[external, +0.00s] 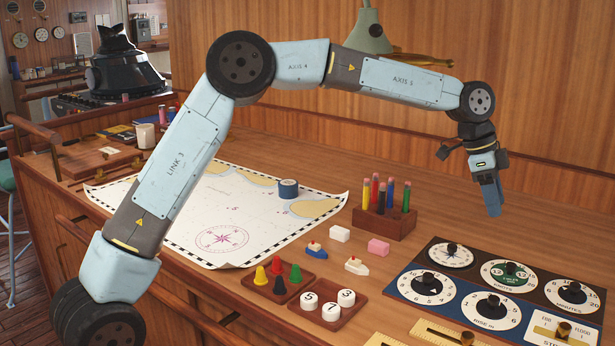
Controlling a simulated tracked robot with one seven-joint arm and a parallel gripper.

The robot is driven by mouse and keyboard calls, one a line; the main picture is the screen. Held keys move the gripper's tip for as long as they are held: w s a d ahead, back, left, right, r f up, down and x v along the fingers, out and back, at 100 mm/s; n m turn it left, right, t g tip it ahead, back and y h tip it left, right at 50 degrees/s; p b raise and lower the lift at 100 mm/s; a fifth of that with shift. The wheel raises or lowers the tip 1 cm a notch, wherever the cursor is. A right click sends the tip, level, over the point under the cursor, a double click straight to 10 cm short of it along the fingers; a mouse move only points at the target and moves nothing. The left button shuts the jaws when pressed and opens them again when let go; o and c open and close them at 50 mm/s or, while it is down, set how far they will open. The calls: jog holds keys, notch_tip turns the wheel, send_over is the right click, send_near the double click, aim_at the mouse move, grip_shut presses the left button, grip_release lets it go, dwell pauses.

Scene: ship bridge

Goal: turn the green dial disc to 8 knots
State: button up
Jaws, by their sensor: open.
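The green dial disc (519,275) sits in the middle of the back row of a dial board at the right, inside a white ring marked KNOTS. A black knob (511,268) stands at its centre. The numbers are too small to tell which one it points to. My gripper (493,213) is open and empty, with its blue fingers pointing down. It hangs above the table behind the board, apart from the green dial. The gap between the fingers is hidden by the side-on view.
Other knobbed dials surround it, including a compass-like dial (449,255) and a minutes dial (573,291). A wooden block with several coloured pencils (384,222) stands left of my gripper. Trays with pegs (284,283) and numbered discs (327,312), small boats and a chart (222,237) lie further left.

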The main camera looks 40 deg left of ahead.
aim_at(510, 263)
jog(key=x, duration=1.3)
jog(key=shift+d+f, duration=0.1)
jog(key=shift+f, duration=0.3)
jog(key=shift+c, duration=0.5)
grip_shut()
